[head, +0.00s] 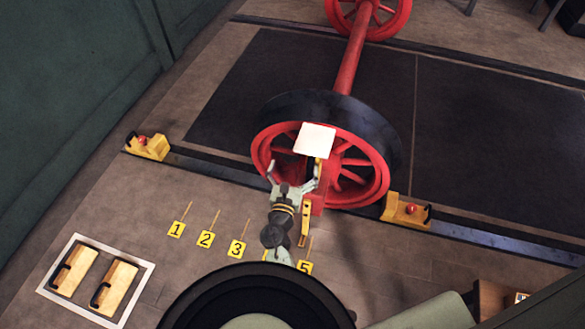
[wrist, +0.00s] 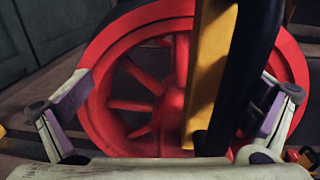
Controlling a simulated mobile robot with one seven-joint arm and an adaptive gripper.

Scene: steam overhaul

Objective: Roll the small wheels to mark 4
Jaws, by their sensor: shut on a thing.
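The small wheels are a red spoked wheel (head: 343,172) with a dark tyre, joined by a red axle (head: 352,55) to another red wheel (head: 369,16) at the top. The near wheel stands on a dark rail and fills the middle of the wrist view (wrist: 140,95). My gripper (head: 297,173) is in front of this wheel, its fingers spread wide around a yellow-and-black bar (wrist: 208,75). I cannot clearly see where they touch it. Floor marks 1 (head: 176,229), 2 (head: 205,239), 3 (head: 237,248) and 5 (head: 304,267) show. Mark 4 is hidden behind my arm.
Yellow chocks with red knobs sit on the near rail at left (head: 148,147) and right (head: 405,210) of the wheel. A white-framed tray (head: 66,242) holds two yellow blocks. A white square plate (head: 315,138) overlaps the wheel's top. A green wall bounds the left.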

